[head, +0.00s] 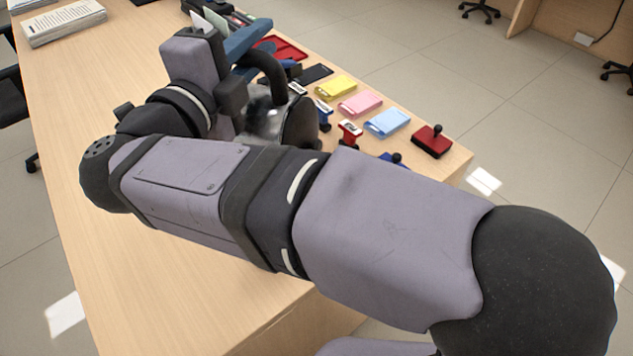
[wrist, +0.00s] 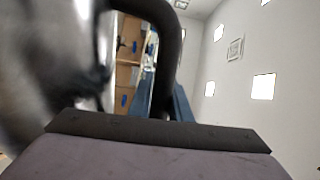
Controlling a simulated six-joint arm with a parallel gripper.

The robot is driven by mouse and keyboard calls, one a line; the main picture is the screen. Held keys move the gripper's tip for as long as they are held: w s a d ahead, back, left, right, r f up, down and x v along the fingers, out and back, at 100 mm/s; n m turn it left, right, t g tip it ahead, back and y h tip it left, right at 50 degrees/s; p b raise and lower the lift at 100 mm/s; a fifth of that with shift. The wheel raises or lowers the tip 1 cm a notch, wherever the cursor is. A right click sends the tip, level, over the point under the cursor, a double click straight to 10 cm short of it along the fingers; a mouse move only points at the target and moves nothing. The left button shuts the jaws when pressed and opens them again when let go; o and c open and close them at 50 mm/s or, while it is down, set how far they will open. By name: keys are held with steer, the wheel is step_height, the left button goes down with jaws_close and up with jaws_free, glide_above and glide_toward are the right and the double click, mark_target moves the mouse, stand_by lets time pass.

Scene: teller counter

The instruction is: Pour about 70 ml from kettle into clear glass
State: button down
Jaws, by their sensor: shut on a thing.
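The kettle (head: 262,122) has a shiny metal body and a black arched handle (head: 268,72). It stands out beyond my arm in the head view, partly hidden by the arm. My gripper (head: 256,55) is shut on the kettle's handle. In the wrist view the metal body (wrist: 45,60) fills the left side, blurred and close, and the dark handle (wrist: 172,45) curves down to the gripper. I cannot tell whether the kettle touches the counter or how far it is tilted. The clear glass cannot be made out in either view; my arm may hide it.
On the wooden counter (head: 75,120), yellow (head: 336,87), pink (head: 360,103) and light-blue (head: 387,122) card holders lie right of the kettle. A red block with a black knob (head: 432,140) sits near the right edge. Small stamps stand close by. A paper stack (head: 65,22) lies far left.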

steer(key=shift+r, duration=0.2)
steer(key=shift+a+p, duration=0.15)
steer(key=shift+p, duration=0.25)
steer(key=a+p, duration=0.1)
steer(key=w+a+f+n+p, duration=0.1)
steer(key=a+p, duration=0.1)
steer(key=a+n+p, duration=0.1)
steer(key=shift+w+a+f, duration=0.2)
steer(key=shift+a+f, duration=0.05)
steer(key=shift+f, duration=0.1)
steer(key=shift+w+a+n+p, duration=0.1)
steer(key=shift+a+n+p, duration=0.25)
steer(key=shift+p, duration=0.2)
steer(key=shift+a+f, duration=0.1)
steer(key=shift+f, duration=0.2)
steer(key=shift+w+a+n+p, duration=0.15)
steer(key=shift+a+n+p, duration=0.2)
steer(key=shift+p, duration=0.3)
steer(key=shift+w+a+f, duration=0.1)
steer(key=shift+a, duration=0.1)
